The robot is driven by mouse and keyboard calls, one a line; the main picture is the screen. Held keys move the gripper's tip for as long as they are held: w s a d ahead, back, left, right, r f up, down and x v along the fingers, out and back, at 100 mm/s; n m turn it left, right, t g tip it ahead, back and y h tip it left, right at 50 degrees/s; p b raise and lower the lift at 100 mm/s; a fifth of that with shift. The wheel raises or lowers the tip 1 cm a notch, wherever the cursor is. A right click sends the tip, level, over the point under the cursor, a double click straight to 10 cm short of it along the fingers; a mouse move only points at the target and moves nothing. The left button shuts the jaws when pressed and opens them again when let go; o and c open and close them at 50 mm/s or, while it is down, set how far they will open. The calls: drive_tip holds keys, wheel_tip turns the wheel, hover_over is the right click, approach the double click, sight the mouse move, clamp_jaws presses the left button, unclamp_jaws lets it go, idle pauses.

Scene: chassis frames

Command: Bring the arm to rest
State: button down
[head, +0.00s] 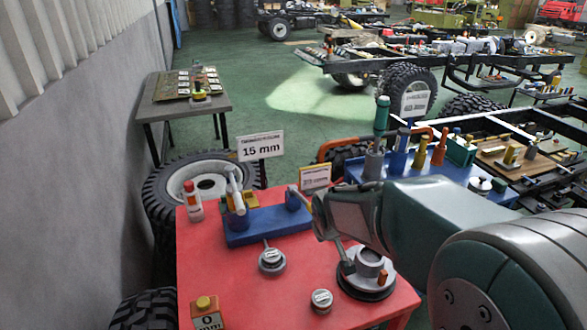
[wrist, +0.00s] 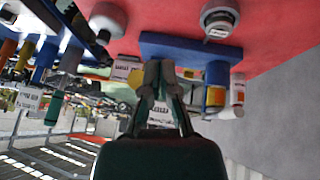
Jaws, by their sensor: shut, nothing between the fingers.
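My gripper (wrist: 159,68) shows in the wrist view with its two grey-green fingers together and nothing between them. It is in front of the blue fixture block in that view; I cannot tell whether it touches it. In the head view my arm reaches in from the lower right and ends above the red table (head: 240,285), close to the right end of the blue fixture (head: 262,228). The fingers are hard to make out there. The arm hides part of the table's right side.
A red-capped bottle (head: 193,202), a "15 mm" sign (head: 260,147), a round gauge (head: 271,260), a small round weight (head: 321,300) and a black-based disc fixture (head: 367,284) are on or beside the table. A tyre (head: 165,190) lies left.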

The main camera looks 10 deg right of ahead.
drive_tip(key=s+r+m, duration=0.1)
drive_tip(key=s+r, duration=0.2)
drive_tip(key=s, duration=0.4)
drive_tip(key=s+r+m, duration=0.1)
drive_tip(key=s+r, duration=0.2)
drive_tip(key=s, duration=0.5)
drive_tip(key=s+d+r+m, duration=0.1)
drive_tip(key=s+r, duration=0.2)
drive_tip(key=s, duration=0.5)
drive_tip(key=shift+y, duration=0.3)
drive_tip(key=shift+r, duration=0.1)
drive_tip(key=w+a+r+n, duration=0.1)
drive_tip(key=w+r, duration=0.1)
drive_tip(key=w, duration=1.3)
drive_tip(key=w+a+r+n, duration=0.1)
drive_tip(key=w+n, duration=0.1)
drive_tip(key=w, duration=1.3)
drive_tip(key=shift+w+a+r, duration=0.25)
drive_tip(key=shift+w+r, duration=0.1)
drive_tip(key=shift+r, duration=0.05)
